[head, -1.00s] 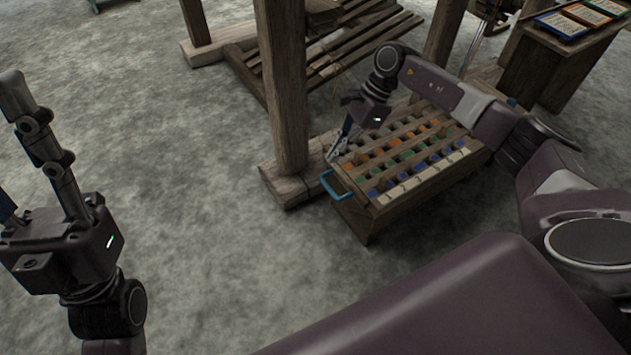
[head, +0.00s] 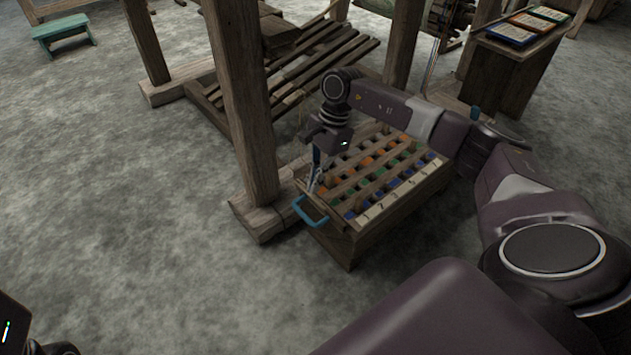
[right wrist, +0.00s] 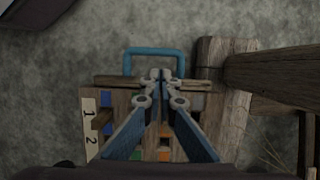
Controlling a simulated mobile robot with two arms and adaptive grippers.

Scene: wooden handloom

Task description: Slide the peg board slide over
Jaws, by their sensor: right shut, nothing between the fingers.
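The peg board (head: 352,230) is a low wooden box. Its top has wooden slats over rows of blue, green and orange squares, with a pale numbered strip along the near edge. A blue handle (head: 299,207) sticks out at its left end and also shows in the right wrist view (right wrist: 128,62). My right gripper (head: 314,186) is shut and empty, pointing down at the handle end of the board. In the right wrist view its fingertips (right wrist: 160,76) are together just inside the handle's bar; contact is unclear. My left gripper's fingers are out of view.
A thick wooden loom post (head: 250,120) on a foot beam stands close to the left of the board. Slatted treadles (head: 310,65) lie behind. A side table (head: 500,70) with coloured cards stands at back right.

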